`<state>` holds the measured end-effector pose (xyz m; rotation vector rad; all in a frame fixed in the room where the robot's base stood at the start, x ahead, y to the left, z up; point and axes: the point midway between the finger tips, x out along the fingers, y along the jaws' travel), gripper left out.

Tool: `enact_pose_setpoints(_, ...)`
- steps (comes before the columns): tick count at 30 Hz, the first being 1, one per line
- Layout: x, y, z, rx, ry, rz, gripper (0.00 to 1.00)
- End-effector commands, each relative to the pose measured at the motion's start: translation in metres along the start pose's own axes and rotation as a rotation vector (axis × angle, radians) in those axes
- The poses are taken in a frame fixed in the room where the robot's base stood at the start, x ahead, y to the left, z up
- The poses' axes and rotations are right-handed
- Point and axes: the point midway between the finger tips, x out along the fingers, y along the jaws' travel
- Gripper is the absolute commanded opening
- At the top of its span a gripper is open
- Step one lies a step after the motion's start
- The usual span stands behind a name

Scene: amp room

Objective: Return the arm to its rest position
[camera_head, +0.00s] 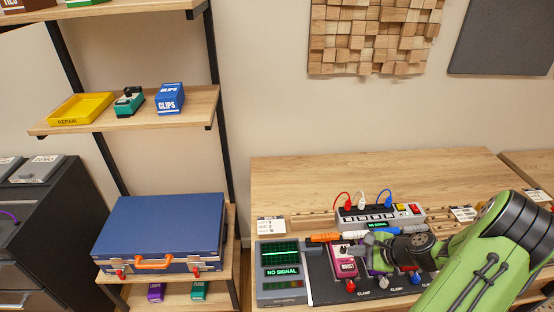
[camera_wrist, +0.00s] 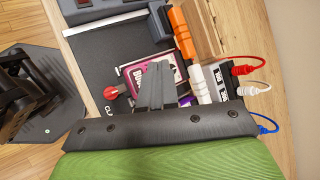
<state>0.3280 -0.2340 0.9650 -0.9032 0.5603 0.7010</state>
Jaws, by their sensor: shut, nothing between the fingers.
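My gripper (camera_head: 366,246) is shut and empty, with its dark fingers low over the pedalboard (camera_head: 325,291) on the wooden bench. My green arm reaches in from the lower right of the head view. In the wrist view the closed grey fingers (camera_wrist: 158,66) overlap the pink pedal (camera_wrist: 130,75). I cannot tell whether they touch it. The pink pedal also shows in the head view (camera_head: 343,265), just left of the fingers. A purple pedal (camera_head: 378,270) is partly hidden under my gripper.
A power strip (camera_head: 356,215) with red, white and blue plugs stands behind my gripper. An orange jack plug (camera_head: 325,237) lies close by. A box reading NO SIGNAL (camera_head: 281,286) is at left. A blue case (camera_head: 160,228) sits on the shelf. The bench's back is clear.

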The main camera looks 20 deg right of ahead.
Motion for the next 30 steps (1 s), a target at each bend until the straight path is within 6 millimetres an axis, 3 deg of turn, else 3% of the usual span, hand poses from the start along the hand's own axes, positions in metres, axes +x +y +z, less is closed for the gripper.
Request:
enact_pose_setpoints(2, 0.000, 0.000, 0.001, -0.005, 0.000, 0.002, 0.00)
enact_pose_setpoints(5, -0.002, -0.005, 0.018, -0.101, 0.012, 0.049, 0.00)
enact_pose_setpoints(10, -0.020, -0.013, 0.099, -0.557, 0.063, 0.256, 0.00)
enact_pose_setpoints(14, -0.048, -0.007, 0.168, -0.942, 0.106, 0.393, 0.00)
enact_pose_setpoints(18, -0.091, 0.015, 0.234, -1.331, 0.146, 0.481, 0.00)
enact_pose_setpoints(21, -0.126, 0.038, 0.270, -1.579, 0.165, 0.498, 0.00)
enact_pose_setpoints(25, -0.165, 0.069, 0.292, -1.824, 0.167, 0.479, 0.00)
enact_pose_setpoints(30, -0.186, 0.090, 0.296, -1.962, 0.152, 0.453, 0.00)
